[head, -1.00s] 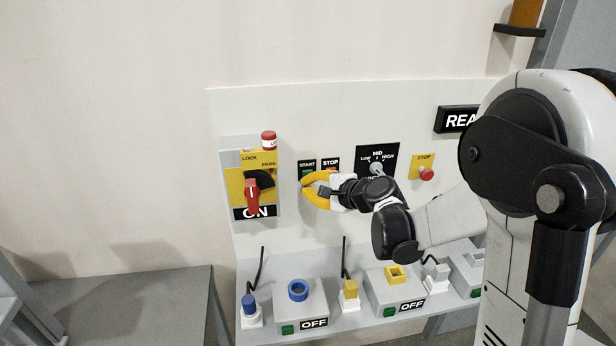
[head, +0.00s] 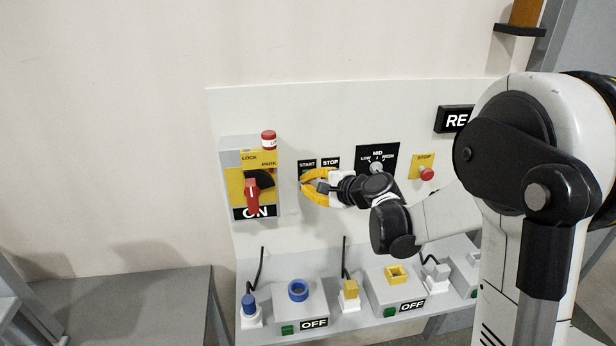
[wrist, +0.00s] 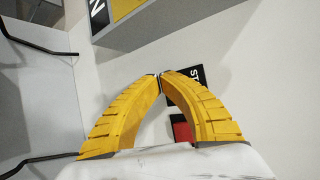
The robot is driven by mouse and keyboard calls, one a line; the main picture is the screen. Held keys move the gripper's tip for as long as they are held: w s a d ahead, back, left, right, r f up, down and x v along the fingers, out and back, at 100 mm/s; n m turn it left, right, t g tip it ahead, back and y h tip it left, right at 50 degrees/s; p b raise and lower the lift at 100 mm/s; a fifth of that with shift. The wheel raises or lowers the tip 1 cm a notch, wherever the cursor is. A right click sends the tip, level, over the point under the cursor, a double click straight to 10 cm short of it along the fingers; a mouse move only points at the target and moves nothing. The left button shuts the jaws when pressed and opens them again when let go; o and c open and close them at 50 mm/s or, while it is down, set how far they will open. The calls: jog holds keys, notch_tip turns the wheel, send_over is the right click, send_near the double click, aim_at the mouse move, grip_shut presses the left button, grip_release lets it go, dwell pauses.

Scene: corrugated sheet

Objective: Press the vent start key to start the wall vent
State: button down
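The START label (head: 307,164) and the STOP label (head: 330,163) sit side by side on the white wall panel. My gripper (head: 303,181), with yellow fingers, is just below the START label, close to the panel. The key under START is hidden behind the fingers. In the wrist view the fingertips (wrist: 160,75) meet with nothing visible between them. A black label (wrist: 197,78) and a red key (wrist: 182,129) show to the right of and behind the fingers. I cannot tell whether the tips touch the start key.
Left is a yellow switch box (head: 258,178) with a red handle, labelled ON. Right are a black selector plate (head: 377,155) and a red stop button (head: 427,174). Below, a shelf (head: 345,325) holds plugs, sockets and OFF signs.

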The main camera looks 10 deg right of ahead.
jog(key=shift+w, duration=0.25)
jog(key=shift+s, duration=0.2)
dwell(0.4)
jog(key=shift+s, duration=0.7)
jog(key=shift+s, duration=0.1)
jog(key=s, duration=0.4)
jog(key=shift+s+a, duration=0.1)
jog(key=shift+s, duration=0.25)
